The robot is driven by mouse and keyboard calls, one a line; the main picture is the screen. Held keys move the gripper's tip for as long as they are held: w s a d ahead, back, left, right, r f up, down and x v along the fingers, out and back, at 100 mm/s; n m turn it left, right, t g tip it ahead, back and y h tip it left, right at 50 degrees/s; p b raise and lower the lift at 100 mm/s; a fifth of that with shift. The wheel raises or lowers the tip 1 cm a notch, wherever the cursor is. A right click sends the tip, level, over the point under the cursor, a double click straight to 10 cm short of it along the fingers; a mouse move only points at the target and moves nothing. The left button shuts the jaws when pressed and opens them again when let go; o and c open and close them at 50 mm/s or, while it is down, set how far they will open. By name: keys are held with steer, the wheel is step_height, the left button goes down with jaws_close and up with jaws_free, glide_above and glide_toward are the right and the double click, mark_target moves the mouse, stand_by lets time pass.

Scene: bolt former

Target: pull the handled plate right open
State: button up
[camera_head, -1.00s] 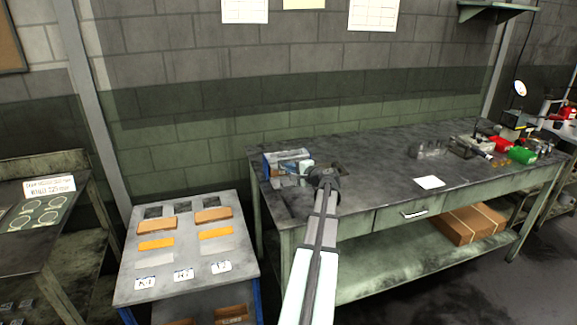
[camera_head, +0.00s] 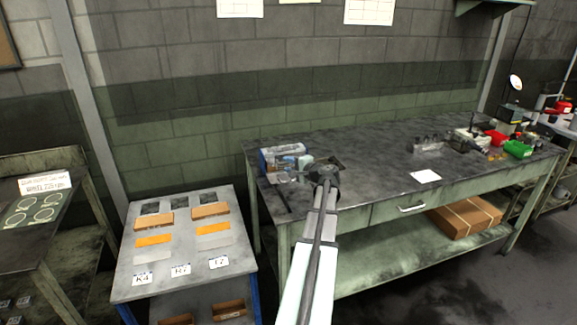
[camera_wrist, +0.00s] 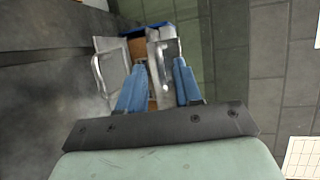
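The small bolt former (camera_head: 270,158), a blue and grey machine, stands at the left end of the workbench. In the wrist view its blue edge (camera_wrist: 150,27) shows at the far end. A pale handled plate (camera_wrist: 155,50) stands there, with its handle (camera_wrist: 166,72) between my finger lines. A second grey plate (camera_wrist: 113,62) with a bar handle (camera_wrist: 97,78) is to its left, and a brown interior shows between the two. My gripper (camera_wrist: 159,65) has two blue fingers, apart, pointing at the machine. I see no clear contact with either handle.
The workbench (camera_head: 380,160) is mostly clear in the middle, with a white sheet (camera_head: 425,176) on it. Small tools and a green bin (camera_head: 518,149) stand at its right end. A low table (camera_head: 190,278) with orange pieces stands at the left, close to the bench.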

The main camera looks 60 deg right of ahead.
steer(key=v, duration=1.3)
steer(key=shift+a+f, duration=0.1)
